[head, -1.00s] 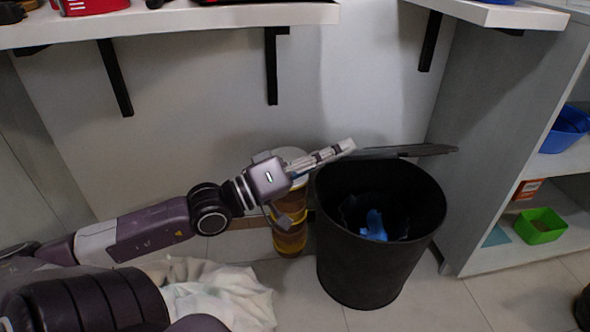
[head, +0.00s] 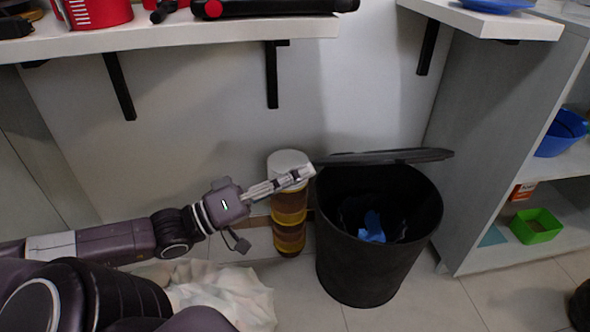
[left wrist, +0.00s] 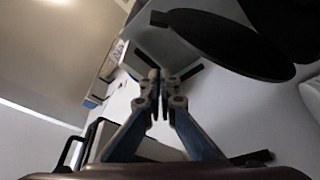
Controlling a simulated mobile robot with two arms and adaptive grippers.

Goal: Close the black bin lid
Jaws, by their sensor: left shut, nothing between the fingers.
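The black bin (head: 362,262) stands on the floor at the centre right of the head view. Its mouth is uncovered and something blue lies inside. The black lid (head: 385,156) is raised at the bin's back rim, seen nearly edge-on. In the left wrist view the lid (left wrist: 225,42) seems to be the dark oval at the top. My left gripper (head: 306,173) is shut and empty, at the left of the bin's rim near the lid's left end. Its fingertips (left wrist: 160,76) also show in the left wrist view. I cannot tell whether it touches the lid. My right gripper is not in view.
A spice dispenser stack (head: 289,205) stands left of the bin, close behind my left gripper. A wall shelf (head: 180,32) runs above. A grey shelf unit (head: 500,130) with a green box (head: 537,226) stands right. A crumpled pale bag (head: 222,295) lies at lower left.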

